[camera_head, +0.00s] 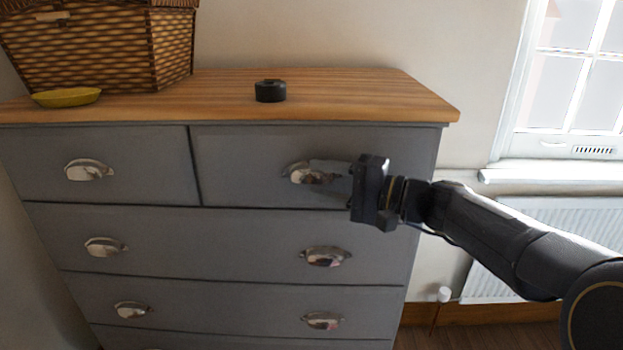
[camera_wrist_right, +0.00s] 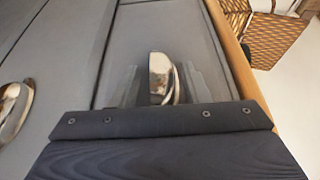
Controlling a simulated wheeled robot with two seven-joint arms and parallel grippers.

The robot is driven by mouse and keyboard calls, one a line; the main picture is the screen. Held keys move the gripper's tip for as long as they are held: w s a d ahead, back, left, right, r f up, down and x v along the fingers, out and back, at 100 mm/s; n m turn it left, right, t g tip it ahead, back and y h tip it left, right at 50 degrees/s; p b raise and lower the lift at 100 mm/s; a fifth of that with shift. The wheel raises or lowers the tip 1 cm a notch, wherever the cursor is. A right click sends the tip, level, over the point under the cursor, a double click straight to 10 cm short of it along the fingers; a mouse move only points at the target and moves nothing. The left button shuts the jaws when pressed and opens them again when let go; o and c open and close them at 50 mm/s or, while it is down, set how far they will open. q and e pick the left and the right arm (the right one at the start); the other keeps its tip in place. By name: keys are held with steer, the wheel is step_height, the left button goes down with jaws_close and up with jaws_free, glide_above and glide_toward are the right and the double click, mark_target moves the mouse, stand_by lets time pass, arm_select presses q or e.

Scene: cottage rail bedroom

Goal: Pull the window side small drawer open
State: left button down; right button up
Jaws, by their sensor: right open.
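The window side small drawer (camera_head: 240,158) is the top right drawer of a grey chest, and its front looks flush with the chest. Its silver cup handle (camera_head: 296,172) is partly covered by my right gripper (camera_head: 322,170). In the right wrist view the handle (camera_wrist_right: 160,78) sits between the two fingers of my right gripper (camera_wrist_right: 165,84), which are open on either side of it. I cannot tell whether a finger touches the handle. My left gripper is not in view.
The wooden chest top (camera_head: 350,90) carries a wicker basket (camera_head: 110,48), a yellow dish (camera_head: 66,97) and a small black round object (camera_head: 270,91). The other small drawer (camera_head: 130,185) is at left, with wide drawers below. A window (camera_head: 570,75) and radiator (camera_head: 520,260) are at right.

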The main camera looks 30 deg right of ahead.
steer(key=shift+x, duration=1.35)
steer(key=shift+f, duration=0.15)
jaws_close()
